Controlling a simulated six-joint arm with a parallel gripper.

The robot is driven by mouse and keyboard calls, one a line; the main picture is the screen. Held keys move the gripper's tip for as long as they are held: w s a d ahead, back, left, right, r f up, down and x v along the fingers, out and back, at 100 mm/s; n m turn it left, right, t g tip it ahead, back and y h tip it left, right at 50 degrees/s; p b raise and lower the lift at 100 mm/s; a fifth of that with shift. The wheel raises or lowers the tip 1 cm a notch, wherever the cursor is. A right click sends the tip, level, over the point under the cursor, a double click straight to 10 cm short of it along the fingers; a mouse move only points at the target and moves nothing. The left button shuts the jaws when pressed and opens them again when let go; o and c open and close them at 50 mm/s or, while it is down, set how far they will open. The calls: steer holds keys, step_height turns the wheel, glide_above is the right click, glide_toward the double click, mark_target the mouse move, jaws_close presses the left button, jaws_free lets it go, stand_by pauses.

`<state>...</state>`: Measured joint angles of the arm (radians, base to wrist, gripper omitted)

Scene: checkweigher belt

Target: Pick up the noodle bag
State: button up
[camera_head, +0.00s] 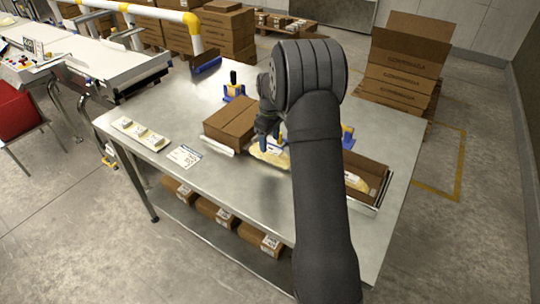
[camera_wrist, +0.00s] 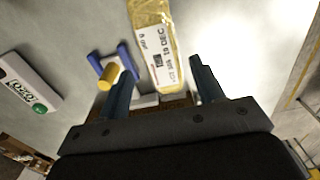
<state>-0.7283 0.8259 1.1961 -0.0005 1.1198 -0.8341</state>
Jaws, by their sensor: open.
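The noodle bag (camera_head: 270,154) is a pale yellow pack lying on the steel table, just right of a closed cardboard box; my arm hides part of its surroundings. In the wrist view the noodle bag (camera_wrist: 155,45) shows a white label with dark print, and its near end lies between and beyond my fingertips. My gripper (camera_head: 267,130) is above the bag's left part in the head view. In the wrist view my gripper (camera_wrist: 161,70) is open, with a finger on either side of the bag's near end and nothing held. I cannot tell the exact height gap.
A closed cardboard box (camera_head: 231,124) stands left of the bag. An open carton (camera_head: 378,182) with another yellow pack (camera_head: 356,182) is at the right. Blue stands (camera_head: 234,90) stand behind. A white device (camera_head: 141,134) and a paper sheet (camera_head: 185,156) lie at the left.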

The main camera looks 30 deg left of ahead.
mark_target(270, 149)
steer(key=shift+f, duration=3.15)
steer(key=c, duration=0.9)
steer(key=shift+r, duration=0.1)
steer(key=shift+r, duration=0.1)
